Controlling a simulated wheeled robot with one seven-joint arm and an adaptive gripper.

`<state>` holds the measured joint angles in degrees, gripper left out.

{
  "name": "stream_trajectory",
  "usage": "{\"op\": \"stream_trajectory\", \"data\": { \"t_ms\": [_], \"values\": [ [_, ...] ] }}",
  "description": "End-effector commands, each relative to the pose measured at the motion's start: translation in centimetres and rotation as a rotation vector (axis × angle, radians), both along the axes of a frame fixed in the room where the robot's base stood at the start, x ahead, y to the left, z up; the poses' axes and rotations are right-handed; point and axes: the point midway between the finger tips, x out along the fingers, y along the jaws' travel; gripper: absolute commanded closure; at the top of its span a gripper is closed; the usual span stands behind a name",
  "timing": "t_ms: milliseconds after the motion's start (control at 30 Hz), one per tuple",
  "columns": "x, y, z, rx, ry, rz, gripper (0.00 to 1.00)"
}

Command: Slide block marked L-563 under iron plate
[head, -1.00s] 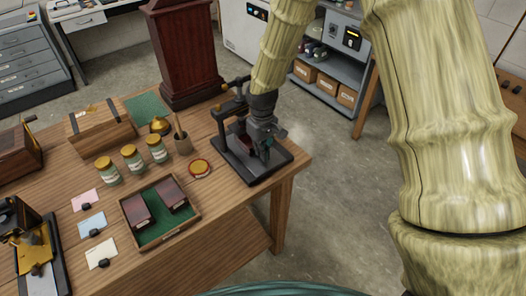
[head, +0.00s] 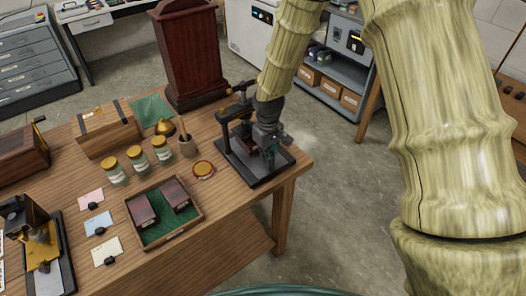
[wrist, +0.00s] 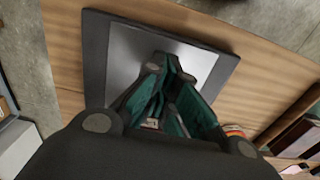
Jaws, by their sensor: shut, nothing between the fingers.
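A black iron press (head: 252,165) stands at the right end of the wooden table, with a dark base and an upright frame with a handle. A dark reddish block (head: 241,130) shows in the press, partly hidden by the frame and my gripper; its marking cannot be read. My gripper (head: 270,155) is low over the press base, shut and empty, beside the block. The wrist view shows its green-padded fingers (wrist: 168,108) over a grey metal plate (wrist: 205,62) on the dark base. A small pale label (wrist: 152,123) shows near the fingers.
Left of the press, a green-lined tray (head: 163,245) holds two dark blocks. Bare floor lies right of the table.

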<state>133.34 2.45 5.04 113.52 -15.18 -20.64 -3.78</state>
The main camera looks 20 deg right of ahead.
Motion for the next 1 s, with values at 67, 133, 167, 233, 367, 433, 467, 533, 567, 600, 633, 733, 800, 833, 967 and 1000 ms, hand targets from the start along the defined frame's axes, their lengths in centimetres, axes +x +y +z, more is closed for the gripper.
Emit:
{"op": "stream_trajectory", "data": {
  "t_ms": [67,133,167,233,367,433,467,533,567,600,633,733,800,833,967,1000],
  "values": [
    [-0.1,-0.1,0.8,0.000,-0.004,0.000,1.00],
    [-0.1,0.0,1.7,0.000,-0.003,0.001,1.00],
    [-0.1,0.0,2.1,0.000,-0.003,0.002,1.00],
    [0.0,0.1,3.0,0.000,-0.002,0.004,1.00],
    [0.0,0.1,4.7,0.000,-0.002,0.004,1.00],
    [0.0,0.1,5.7,0.000,-0.003,0.003,1.00],
    [0.0,0.1,6.1,0.000,-0.003,0.003,1.00],
    [0.0,0.1,6.9,0.001,-0.002,0.002,1.00],
    [0.0,0.1,7.3,0.001,-0.003,0.002,1.00],
    [0.0,0.1,7.8,0.001,-0.002,0.002,1.00],
    [-0.1,0.1,8.1,0.000,-0.001,0.002,1.00],
    [0.0,0.1,9.0,0.000,-0.002,0.003,1.00],
    [-0.1,0.1,9.5,0.000,0.000,0.003,1.00],
    [-0.1,0.1,9.6,0.000,0.000,0.003,1.00],
    [-0.1,0.1,10.0,0.000,0.000,0.003,1.00],
    [-0.1,0.1,10.0,0.000,0.000,0.003,1.00]
  ]
}}
